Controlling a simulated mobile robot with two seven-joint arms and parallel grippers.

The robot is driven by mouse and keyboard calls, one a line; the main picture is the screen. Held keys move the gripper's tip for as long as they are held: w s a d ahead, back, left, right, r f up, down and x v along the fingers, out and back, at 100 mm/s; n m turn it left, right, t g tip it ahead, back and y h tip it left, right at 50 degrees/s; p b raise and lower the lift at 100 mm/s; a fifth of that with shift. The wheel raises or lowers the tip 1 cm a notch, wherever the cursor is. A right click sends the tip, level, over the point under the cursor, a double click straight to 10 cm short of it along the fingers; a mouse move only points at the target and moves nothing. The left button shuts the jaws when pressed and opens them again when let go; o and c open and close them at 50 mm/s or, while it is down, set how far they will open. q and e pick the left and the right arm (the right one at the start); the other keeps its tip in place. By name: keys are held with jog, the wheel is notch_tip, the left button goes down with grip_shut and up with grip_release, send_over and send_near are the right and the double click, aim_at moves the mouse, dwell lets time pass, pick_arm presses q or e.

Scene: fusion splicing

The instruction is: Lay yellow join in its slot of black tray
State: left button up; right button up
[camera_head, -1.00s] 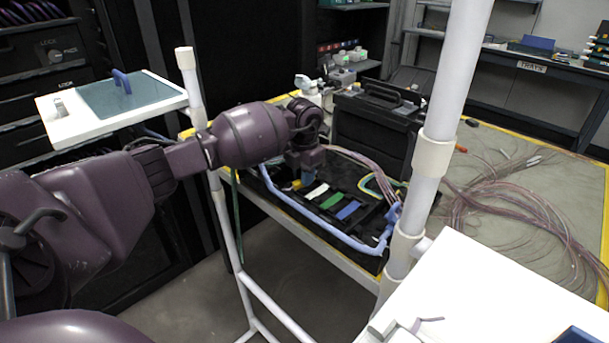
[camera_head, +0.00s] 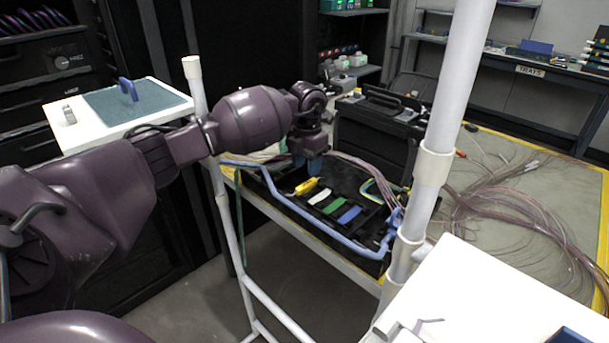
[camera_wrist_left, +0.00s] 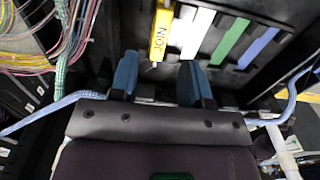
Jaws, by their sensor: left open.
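The yellow join (camera_head: 306,186) lies in the black tray (camera_head: 375,256), at the left end of a row with a white (camera_head: 319,196), a green (camera_head: 333,206) and a blue (camera_head: 349,214) strip. The left wrist view shows the yellow join (camera_wrist_left: 161,33) with lettering on it, roughly parallel to the white strip (camera_wrist_left: 196,33). I cannot tell whether it is fully down in its slot. My left gripper (camera_head: 308,166) is above the tray, just behind the join. Its blue fingers (camera_wrist_left: 157,78) are apart with nothing between them. My right gripper is not in view.
A light-blue tube (camera_head: 322,232) runs along the tray's front edge. A white upright pole (camera_head: 433,165) stands at its right. A black case (camera_head: 375,130) is behind the tray. Loose cables (camera_head: 510,215) cover the table at right.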

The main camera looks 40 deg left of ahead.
aim_at(307, 183)
pick_arm(q)
notch_tip(307, 183, up, 7)
jog(key=shift+f+p, duration=0.2)
jog(key=shift+p, duration=0.25)
dwell(0.3)
